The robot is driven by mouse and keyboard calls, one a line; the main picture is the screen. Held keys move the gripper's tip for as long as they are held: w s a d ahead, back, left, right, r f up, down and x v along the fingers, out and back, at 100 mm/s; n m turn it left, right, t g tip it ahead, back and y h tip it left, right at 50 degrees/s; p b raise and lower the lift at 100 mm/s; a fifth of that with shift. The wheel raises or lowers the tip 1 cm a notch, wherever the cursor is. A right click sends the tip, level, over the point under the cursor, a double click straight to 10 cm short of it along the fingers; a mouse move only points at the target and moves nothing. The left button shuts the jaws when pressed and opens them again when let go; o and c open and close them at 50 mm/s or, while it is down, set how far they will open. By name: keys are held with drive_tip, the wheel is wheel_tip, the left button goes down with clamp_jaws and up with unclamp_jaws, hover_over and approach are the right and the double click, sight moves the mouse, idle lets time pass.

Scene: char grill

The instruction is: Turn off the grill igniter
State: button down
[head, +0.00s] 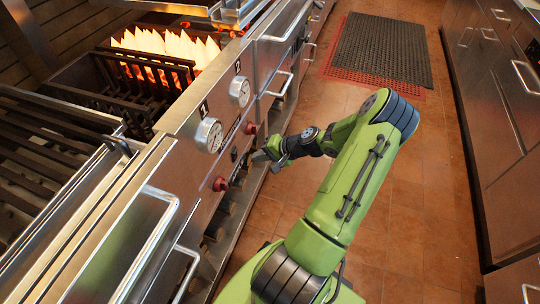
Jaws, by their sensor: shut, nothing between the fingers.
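The char grill stands on the left, its steel front panel (180,180) facing my arm. Flames (170,46) burn behind a dark grate at the upper left. Two round dials (209,135) sit high on the panel. Below them are two red knobs, a nearer one (220,184) and a farther one (251,128). I cannot tell which control is the igniter. My gripper (260,157) is shut and empty, at the panel's lower part between the two red knobs. Whether its tips touch the panel is unclear, and small parts there are partly hidden.
Steel bar handles (160,240) stick out from the grill front at the lower left and farther along. A steel cabinet row (490,110) lines the right side.

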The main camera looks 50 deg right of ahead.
sight(237, 154)
drive_tip(key=w, duration=0.1)
drive_tip(key=w+a, duration=0.1)
drive_tip(key=w, duration=0.1)
drive_tip(key=w+b, duration=0.1)
drive_tip(key=w, duration=0.1)
drive_tip(key=shift+a+f, duration=0.25)
drive_tip(key=shift+a, duration=0.1)
drive_tip(key=shift+s, duration=0.1)
drive_tip(key=shift+w+a+r+g+p, duration=0.15)
drive_tip(key=shift+w+r+g+p, duration=0.2)
drive_tip(key=shift+p, duration=0.5)
drive_tip(key=shift+f, duration=0.2)
drive_tip(key=shift+r, duration=0.15)
